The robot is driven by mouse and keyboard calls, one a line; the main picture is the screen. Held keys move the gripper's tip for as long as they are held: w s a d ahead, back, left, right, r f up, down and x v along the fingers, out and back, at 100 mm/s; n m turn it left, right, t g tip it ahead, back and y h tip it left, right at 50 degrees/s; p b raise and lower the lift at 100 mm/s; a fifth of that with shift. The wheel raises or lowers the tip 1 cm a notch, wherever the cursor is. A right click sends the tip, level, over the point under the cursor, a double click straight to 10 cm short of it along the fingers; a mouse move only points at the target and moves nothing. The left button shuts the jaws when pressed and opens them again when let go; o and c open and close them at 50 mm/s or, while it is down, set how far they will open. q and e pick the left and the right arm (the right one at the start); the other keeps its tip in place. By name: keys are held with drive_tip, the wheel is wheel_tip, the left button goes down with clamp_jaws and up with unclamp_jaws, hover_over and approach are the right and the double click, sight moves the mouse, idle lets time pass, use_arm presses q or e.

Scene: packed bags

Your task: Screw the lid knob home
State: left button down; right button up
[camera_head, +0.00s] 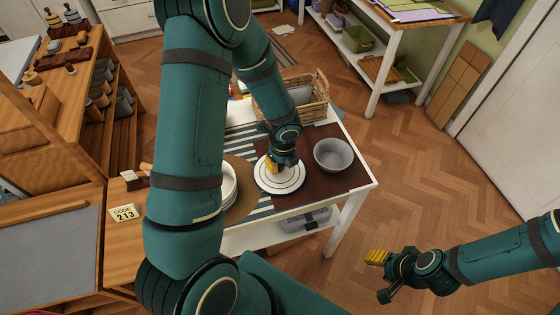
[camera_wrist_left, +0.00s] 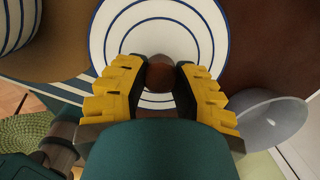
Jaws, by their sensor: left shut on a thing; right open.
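The round white lid with blue rings (camera_head: 292,184) lies on the table, and it fills the top of the left wrist view (camera_wrist_left: 160,35). Its small brown knob (camera_wrist_left: 160,75) stands near the middle of the rings. My left gripper (camera_head: 275,168) is over the lid. In the left wrist view its yellow fingers (camera_wrist_left: 160,78) are shut on the knob, one on each side. The knob's lower end and thread are hidden, so I cannot tell how it is seated. My right gripper (camera_head: 377,276) is open and empty, out over the floor right of the table.
A grey bowl (camera_head: 333,154) stands right of the lid on a dark brown mat (camera_head: 316,184). White dishes (camera_head: 229,185) sit on a round brown mat at left, partly behind my arm. A wicker basket (camera_head: 318,101) is at the back. Floor right of the table is clear.

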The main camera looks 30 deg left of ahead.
sight(282, 167)
use_arm(q)
drive_tip(key=shift+m, duration=0.4)
drive_tip(key=shift+s+m+p, duration=0.1)
drive_tip(key=shift+m+p, duration=0.2)
drive_tip(key=shift+m, duration=0.3)
drive_tip(key=c, duration=0.7)
unclamp_jaws()
drive_tip(key=r, duration=0.8)
drive_tip(key=d+r, duration=0.1)
drive_tip(key=r, duration=0.3)
drive_tip(key=shift+s+d, duration=0.1)
drive_tip(key=shift+s, duration=0.2)
drive_tip(key=shift+f, duration=0.1)
